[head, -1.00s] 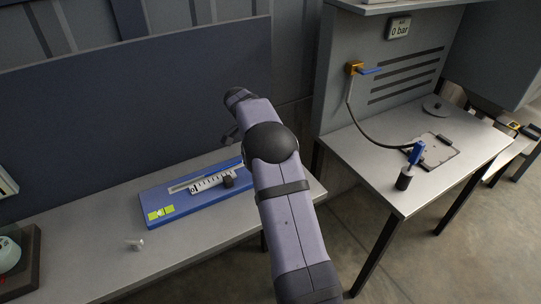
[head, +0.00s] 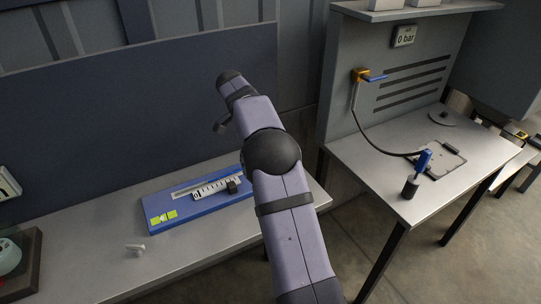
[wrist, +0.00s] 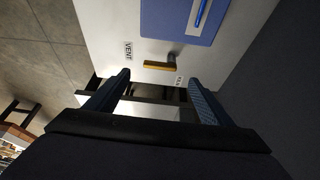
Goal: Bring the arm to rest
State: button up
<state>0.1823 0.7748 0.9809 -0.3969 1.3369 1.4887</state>
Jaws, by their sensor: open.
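My gripper (wrist: 160,97) is open in the wrist view, its two dark fingers apart with nothing between them. Beyond the fingers are a yellow lever (wrist: 159,65) on a pale panel, a label reading VENT and part of a blue-grey plate (wrist: 185,20). In the head view my arm rises from the bottom and leans up and left over the left bench. The gripper is mostly hidden behind the arm there; a small dark part shows beside the arm's upper end, above the bench.
The right bench (head: 375,165) holds a blue-handled tool (head: 423,160), a square plate (head: 440,158) and a hose (head: 375,138). A gauge (head: 404,36) reads 0 bar.

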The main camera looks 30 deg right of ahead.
jog(key=shift+r, duration=0.15)
dwell(0.3)
jog(key=s+a+f+n+y+p, duration=0.1)
jog(key=s+a+f+n, duration=0.1)
jog(key=s+a+n, duration=0.4)
jog(key=s+a+f+n+y+p, duration=0.1)
jog(key=s+a+n, duration=0.5)
jog(key=s, duration=0.8)
jog(key=s+a+f+n+y+p, duration=0.1)
jog(key=s+a+f+n+y, duration=0.1)
jog(key=s+a+n, duration=0.4)
jog(key=s+a+f, duration=0.1)
jog(key=s, duration=0.3)
jog(key=shift+s+a+p, duration=0.15)
jog(key=shift+s+p, duration=0.15)
jog(key=shift+s, duration=0.05)
